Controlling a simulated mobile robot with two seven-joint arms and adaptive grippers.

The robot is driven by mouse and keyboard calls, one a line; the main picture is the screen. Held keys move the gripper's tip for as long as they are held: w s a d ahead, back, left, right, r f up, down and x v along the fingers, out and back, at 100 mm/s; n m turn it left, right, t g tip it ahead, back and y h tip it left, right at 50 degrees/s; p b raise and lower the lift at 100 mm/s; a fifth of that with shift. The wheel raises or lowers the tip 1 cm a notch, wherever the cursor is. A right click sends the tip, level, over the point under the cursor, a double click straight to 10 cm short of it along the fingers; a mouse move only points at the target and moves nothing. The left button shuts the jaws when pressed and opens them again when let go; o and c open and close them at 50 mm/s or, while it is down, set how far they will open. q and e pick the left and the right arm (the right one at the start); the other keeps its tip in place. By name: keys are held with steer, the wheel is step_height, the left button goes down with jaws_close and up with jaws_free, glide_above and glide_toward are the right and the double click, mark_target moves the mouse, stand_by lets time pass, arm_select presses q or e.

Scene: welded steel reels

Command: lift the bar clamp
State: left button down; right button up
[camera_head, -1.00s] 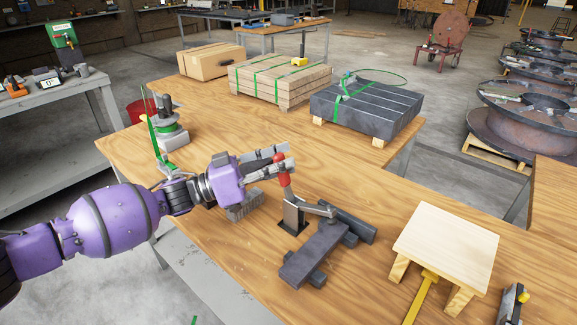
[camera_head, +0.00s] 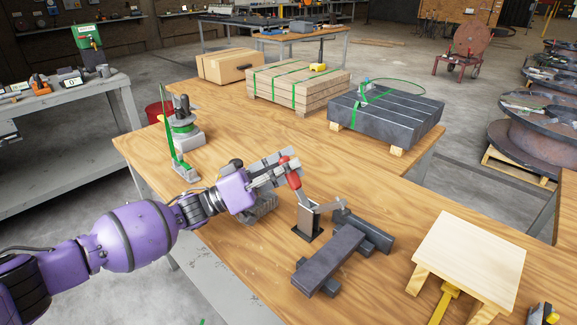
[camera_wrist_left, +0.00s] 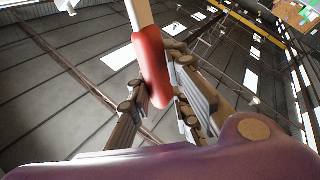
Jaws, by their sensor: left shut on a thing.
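The bar clamp (camera_head: 308,216) stands on the wooden table on a dark base plate. Its grey metal arm reaches right to the dark steel bars (camera_head: 330,257) lying beside it. Its lever slants up to the left and ends in a red handle (camera_head: 293,178). My left gripper (camera_head: 285,169) comes in from the left and is shut on the red handle. In the left wrist view the red handle (camera_wrist_left: 152,72) lies between the fingers, with the pale lever running up from it. The contact between clamp arm and bars is too small to judge. My right gripper is not in view.
A grey ribbed block (camera_head: 260,210) lies beneath my left gripper. A small wooden stool (camera_head: 470,250) with a yellow tool under it stands at right. A green-and-grey device (camera_head: 183,130), strapped timber (camera_head: 297,82) and strapped steel bars (camera_head: 385,110) stand farther back.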

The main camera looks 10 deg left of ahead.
arm_select(q)
steer(key=c, duration=1.6)
jaws_free()
steer(key=shift+v, duration=3.85)
steer(key=shift+c, duration=0.2)
